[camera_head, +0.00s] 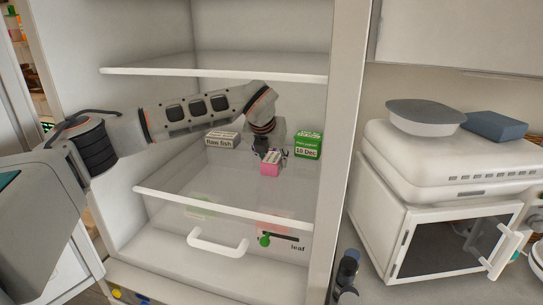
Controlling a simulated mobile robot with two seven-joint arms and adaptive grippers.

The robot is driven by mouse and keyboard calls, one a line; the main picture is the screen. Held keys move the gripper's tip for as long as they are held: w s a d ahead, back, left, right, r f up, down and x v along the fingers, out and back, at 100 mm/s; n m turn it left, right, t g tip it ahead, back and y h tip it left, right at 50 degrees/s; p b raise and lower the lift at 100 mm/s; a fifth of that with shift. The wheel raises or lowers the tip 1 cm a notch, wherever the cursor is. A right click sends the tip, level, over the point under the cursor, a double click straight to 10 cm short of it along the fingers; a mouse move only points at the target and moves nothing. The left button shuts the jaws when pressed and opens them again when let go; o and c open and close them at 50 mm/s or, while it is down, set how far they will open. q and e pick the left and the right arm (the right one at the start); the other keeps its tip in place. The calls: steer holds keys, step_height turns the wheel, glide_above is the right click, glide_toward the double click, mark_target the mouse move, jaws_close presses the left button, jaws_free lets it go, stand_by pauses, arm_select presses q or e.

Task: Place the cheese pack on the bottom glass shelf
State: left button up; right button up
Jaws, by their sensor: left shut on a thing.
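My left arm reaches into the open fridge from the left. Its gripper (268,153) is shut on a small pink pack (270,169), which I take to be the cheese pack; its lettering is too small to read. The pack is low over the bottom glass shelf (225,207); I cannot tell whether it touches the glass. The gripper's fingers are small and partly hidden by the wrist. A dark part (348,268) at the bottom edge, right of the fridge, looks like my right gripper; its jaws cannot be made out.
A white raw fish box (222,140) stands left of the gripper and a green box (309,145) marked 10 Dec right of it. An upper shelf (215,73) lies above my arm. Below is a clear drawer with a white handle (218,246). The glass's front left is clear.

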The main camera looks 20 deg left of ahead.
arm_select(q)
steer(key=shift+s+r, duration=0.1)
steer(key=shift+s, duration=0.3)
steer(key=shift+s+a, duration=0.1)
steer(key=shift+s, duration=0.05)
steer(key=shift+w+d, duration=0.2)
steer(key=o, duration=1.1)
steer(key=shift+o, duration=0.7)
steer(key=shift+s, duration=0.1)
arm_select(e)
steer(key=shift+s+a+f, duration=0.1)
steer(key=shift+s+f, duration=0.15)
steer(key=shift+s, duration=0.55)
steer(key=shift+w, duration=0.2)
